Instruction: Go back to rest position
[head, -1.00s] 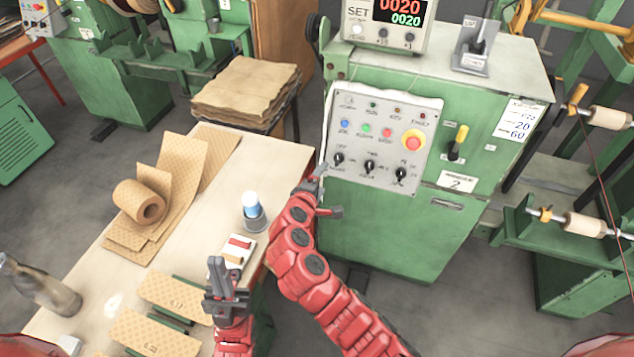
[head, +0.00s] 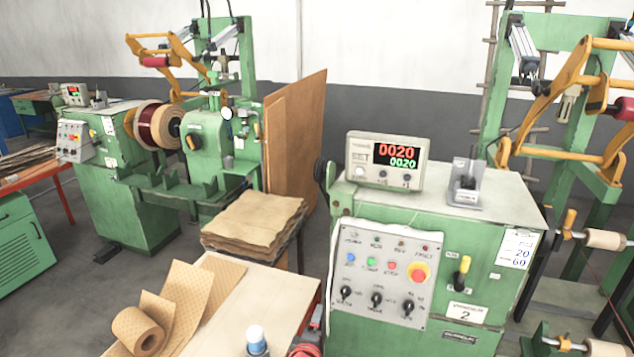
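Only a red piece of my arm (head: 305,350) shows at the bottom edge of the head view, beside the table corner. A small dark part, likely my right gripper (head: 316,319), shows just above it, left of the control panel (head: 383,273). Its fingers are too small and cut off to tell open from shut. My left gripper is out of view. The green machine (head: 480,262) with the control panel stands at the right, its display box (head: 386,160) reading 0020 in red and green.
The table (head: 262,300) at the bottom holds a tan paper roll (head: 138,331), paper sheets and a blue-white capped container (head: 256,339). A stack of brown sheets (head: 255,222) stands behind it. A green winding machine (head: 140,190) is at the back left. Grey floor shows at left.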

